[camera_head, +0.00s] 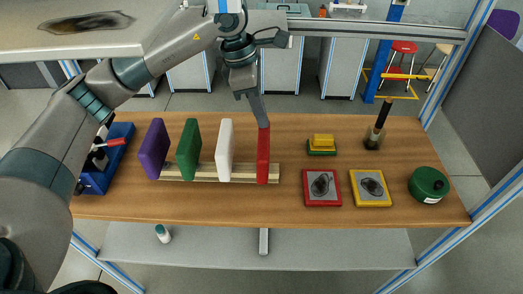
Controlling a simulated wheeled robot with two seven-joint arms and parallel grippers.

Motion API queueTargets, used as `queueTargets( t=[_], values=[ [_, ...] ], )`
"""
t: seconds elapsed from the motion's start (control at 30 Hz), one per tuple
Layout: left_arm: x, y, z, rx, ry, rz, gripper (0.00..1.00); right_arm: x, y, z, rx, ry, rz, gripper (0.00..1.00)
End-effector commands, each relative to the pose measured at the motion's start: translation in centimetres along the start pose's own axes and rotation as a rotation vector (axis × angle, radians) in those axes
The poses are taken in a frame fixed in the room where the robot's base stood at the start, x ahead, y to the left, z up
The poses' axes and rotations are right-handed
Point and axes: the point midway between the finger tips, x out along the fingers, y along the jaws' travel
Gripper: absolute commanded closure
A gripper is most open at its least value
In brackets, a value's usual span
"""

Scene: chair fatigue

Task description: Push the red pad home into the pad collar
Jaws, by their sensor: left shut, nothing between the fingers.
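The red pad (263,157) stands upright at the right end of a pale wooden rail (195,172) on the table. My left gripper (261,122) points down from above, shut and empty, with its fingertips at the pad's top edge. They look to be touching it, but I cannot be certain from this angle. The pad's lower end meets the rail; how deep it sits is hard to tell. I cannot make out a separate pad collar. My right gripper is not in view.
White (224,147), green (189,148) and purple (154,147) pads stand left of the red one. Red-framed (322,203) and yellow-framed (386,201) tiles and a green canister (428,185) lie right. The wooden front strip is clear.

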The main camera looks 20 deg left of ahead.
Motion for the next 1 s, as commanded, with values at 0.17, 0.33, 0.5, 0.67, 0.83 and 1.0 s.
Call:
queueTargets(
  t=[0.17,0.33,0.5,0.67,0.83,1.0],
  values=[
    [-0.2,0.0,0.1,0.0,-0.001,0.0,1.0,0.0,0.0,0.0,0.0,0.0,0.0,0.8],
    [-0.2,0.0,0.1,0.001,-0.001,0.0,0.87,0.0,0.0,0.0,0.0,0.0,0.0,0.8],
    [-0.2,0.0,0.1,0.001,-0.002,0.0,0.8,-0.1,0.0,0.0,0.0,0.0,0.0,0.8],
    [-0.2,0.0,0.1,0.001,-0.001,0.0,0.8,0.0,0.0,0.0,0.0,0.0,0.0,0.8],
    [-0.7,0.0,0.1,0.001,-0.002,0.001,0.8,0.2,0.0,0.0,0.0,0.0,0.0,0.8],
    [-2.2,0.1,0.1,0.0,-0.003,0.003,0.8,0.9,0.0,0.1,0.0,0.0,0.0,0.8]
  ],
)
